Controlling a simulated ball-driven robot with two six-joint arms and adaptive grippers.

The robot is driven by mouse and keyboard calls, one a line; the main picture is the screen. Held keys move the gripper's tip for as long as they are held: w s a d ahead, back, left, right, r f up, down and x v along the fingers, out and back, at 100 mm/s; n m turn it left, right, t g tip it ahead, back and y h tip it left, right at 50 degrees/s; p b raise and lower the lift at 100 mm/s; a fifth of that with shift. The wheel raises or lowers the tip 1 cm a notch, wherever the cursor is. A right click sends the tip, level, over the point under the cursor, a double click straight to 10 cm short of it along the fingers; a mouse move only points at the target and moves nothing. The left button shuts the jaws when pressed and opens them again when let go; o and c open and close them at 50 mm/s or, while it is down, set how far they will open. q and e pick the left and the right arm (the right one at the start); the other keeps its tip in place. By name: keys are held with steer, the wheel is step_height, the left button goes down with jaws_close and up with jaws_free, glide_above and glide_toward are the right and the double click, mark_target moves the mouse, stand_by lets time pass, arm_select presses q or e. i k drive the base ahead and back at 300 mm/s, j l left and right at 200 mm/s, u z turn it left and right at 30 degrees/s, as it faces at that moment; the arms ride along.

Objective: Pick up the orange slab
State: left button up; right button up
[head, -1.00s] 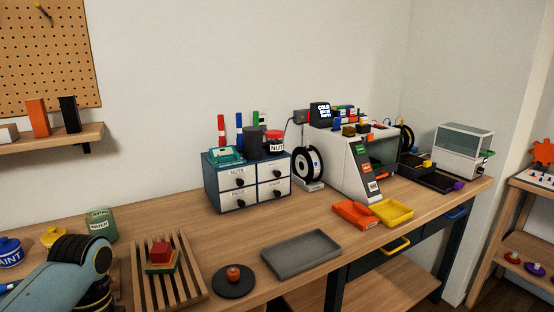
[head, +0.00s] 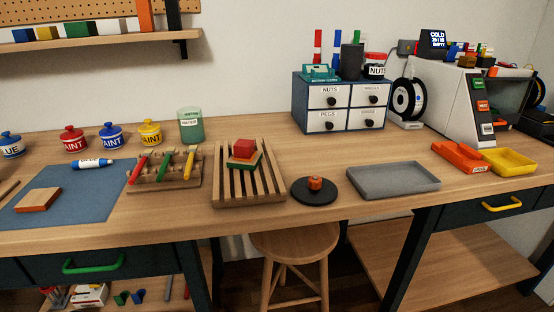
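An orange upright slab (head: 145,15) stands near the right end of the wall shelf (head: 110,43) at the top left, its upper part cut off by the frame. A black upright slab (head: 172,13) stands just right of it with a small gap. A flat orange-brown block (head: 38,199) lies on the blue mat (head: 75,203) at the left of the bench. Neither of my grippers is in the head view.
Paint pots (head: 110,135), a brush rack (head: 165,170), a slatted wooden rack (head: 248,192), a grey tray (head: 393,180) and a drawer cabinet (head: 340,105) stand on the bench. A stool (head: 294,242) stands in front. Several small blocks (head: 76,31) sit along the shelf left of the orange slab.

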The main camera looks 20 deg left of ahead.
mark_target(40, 199)
steer(key=u, duration=2.05)
steer(key=k+j, duration=0.05)
